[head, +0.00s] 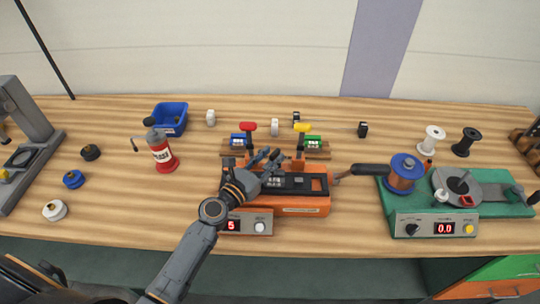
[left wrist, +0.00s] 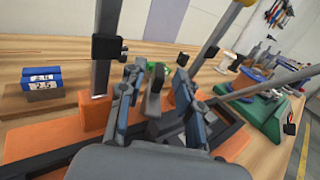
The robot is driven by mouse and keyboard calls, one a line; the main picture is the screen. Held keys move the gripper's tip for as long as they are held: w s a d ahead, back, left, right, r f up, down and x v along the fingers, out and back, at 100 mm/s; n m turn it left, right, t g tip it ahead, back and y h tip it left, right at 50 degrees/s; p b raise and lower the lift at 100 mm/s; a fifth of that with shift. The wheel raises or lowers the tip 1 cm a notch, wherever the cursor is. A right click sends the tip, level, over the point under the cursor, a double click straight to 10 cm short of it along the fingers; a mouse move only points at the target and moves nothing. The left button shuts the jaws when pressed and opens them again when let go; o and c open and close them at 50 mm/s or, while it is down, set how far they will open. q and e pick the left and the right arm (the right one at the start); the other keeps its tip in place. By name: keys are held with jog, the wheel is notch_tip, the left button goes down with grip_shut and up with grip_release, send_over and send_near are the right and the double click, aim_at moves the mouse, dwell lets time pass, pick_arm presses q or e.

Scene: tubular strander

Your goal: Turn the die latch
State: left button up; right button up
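The orange machine (head: 305,208) stands at the front middle of the table, with a dark top and a red display. My left gripper (head: 268,160) is over its top, left of centre. In the left wrist view the two fingers of my left gripper (left wrist: 158,78) are spread apart. A dark grey upright lever (left wrist: 154,92), apparently the die latch, stands between them. Gaps show on both sides of it, so the fingers do not look closed on it. In the head view the gripper hides this lever. My right gripper is in neither view.
A red-topped lever (head: 248,127) and a yellow-topped lever (head: 302,128) rise close behind the gripper. A green machine (head: 400,207) with a copper-wound spool stands at right. Table between bottle and orange machine is clear.

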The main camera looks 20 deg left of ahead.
pick_arm(q)
jog(key=shift+w, duration=0.1)
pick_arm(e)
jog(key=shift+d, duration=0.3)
pick_arm(q)
grip_shut()
jog(key=shift+a+f+h+b, duration=0.1)
jog(key=shift+h+b, duration=0.2)
jog(key=shift+b, duration=0.1)
jog(key=m+h+b, duration=0.1)
jog(key=m+g+h+b, duration=0.2)
jog(key=shift+w+a+f, duration=0.2)
jog(key=shift+a, duration=0.05)
jog(key=shift+r+m+g+h+b, duration=0.1)
jog(key=shift+m+g+h+b, duration=0.2)
jog(key=shift+h+b, duration=0.35)
jog(key=shift+r+m+g+h, duration=0.2)
jog(key=shift+m+g+h, duration=0.1)
jog(key=shift+h, duration=0.15)
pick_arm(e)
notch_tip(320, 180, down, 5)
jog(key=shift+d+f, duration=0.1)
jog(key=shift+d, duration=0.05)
